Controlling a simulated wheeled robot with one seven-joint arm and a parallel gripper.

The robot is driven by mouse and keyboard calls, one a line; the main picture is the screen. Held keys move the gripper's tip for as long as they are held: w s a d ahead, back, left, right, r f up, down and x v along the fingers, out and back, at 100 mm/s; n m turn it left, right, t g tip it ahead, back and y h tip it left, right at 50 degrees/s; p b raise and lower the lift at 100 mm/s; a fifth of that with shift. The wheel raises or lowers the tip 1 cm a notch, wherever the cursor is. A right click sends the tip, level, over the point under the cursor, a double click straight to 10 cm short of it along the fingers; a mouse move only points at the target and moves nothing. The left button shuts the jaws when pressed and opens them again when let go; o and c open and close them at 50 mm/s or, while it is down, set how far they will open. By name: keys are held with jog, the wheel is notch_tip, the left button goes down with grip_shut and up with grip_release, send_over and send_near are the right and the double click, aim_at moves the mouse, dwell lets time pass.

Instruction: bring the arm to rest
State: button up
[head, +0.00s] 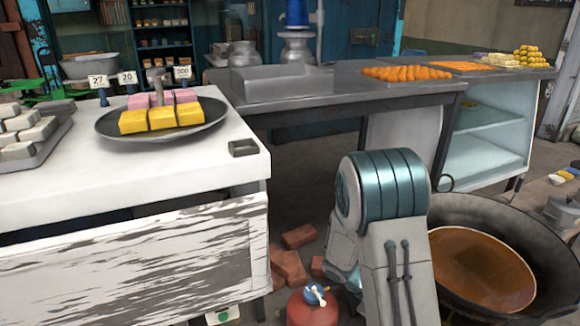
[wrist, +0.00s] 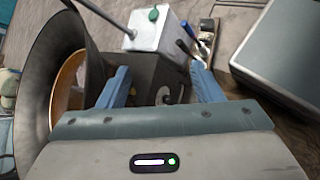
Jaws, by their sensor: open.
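My gripper (wrist: 160,72) shows in the wrist view with its two blue fingers spread wide and nothing between them. Past the fingers are a dark block and a white box (wrist: 158,34) with a green knob on top; I cannot tell how far off they are. In the head view my bent arm (head: 388,200) stands at the lower middle, left of a large dark pan (head: 548,238) of brown liquid (head: 485,270). The gripper itself is hidden in the head view. The pan's rim (wrist: 40,75) also shows at the left of the wrist view.
A white counter (head: 200,158) with a plate of sweets (head: 108,132) stands at left. A grey table (head: 330,98) runs behind my arm. A red gas cylinder (head: 312,308) and bricks (head: 288,268) lie low beside the arm. A grey case (wrist: 282,50) is at right in the wrist view.

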jog(key=s+a+r+m+t+y+p, duration=0.2)
jog(key=s+a+r+y+p, duration=0.1)
jog(key=r, duration=0.7)
jog(key=s+a+r+m+t+y+p, duration=0.2)
jog(key=a+r+p, duration=0.3)
jog(key=r, duration=0.6)
jog(key=s+a+r+m+t+y+p, duration=0.2)
jog(key=s+a+r+t+y+p, duration=0.1)
jog(key=r, duration=0.7)
jog(key=shift+s+a+r+y+p, duration=0.2)
jog(key=shift+s+a+y+p, duration=0.35)
jog(key=shift+y+p, duration=0.55)
jog(key=shift+s+d, duration=0.1)
jog(key=shift+d, duration=0.05)
jog(key=shift+s+r+t, duration=0.2)
jog(key=shift+s+t, duration=0.1)
jog(key=shift+s, duration=0.2)
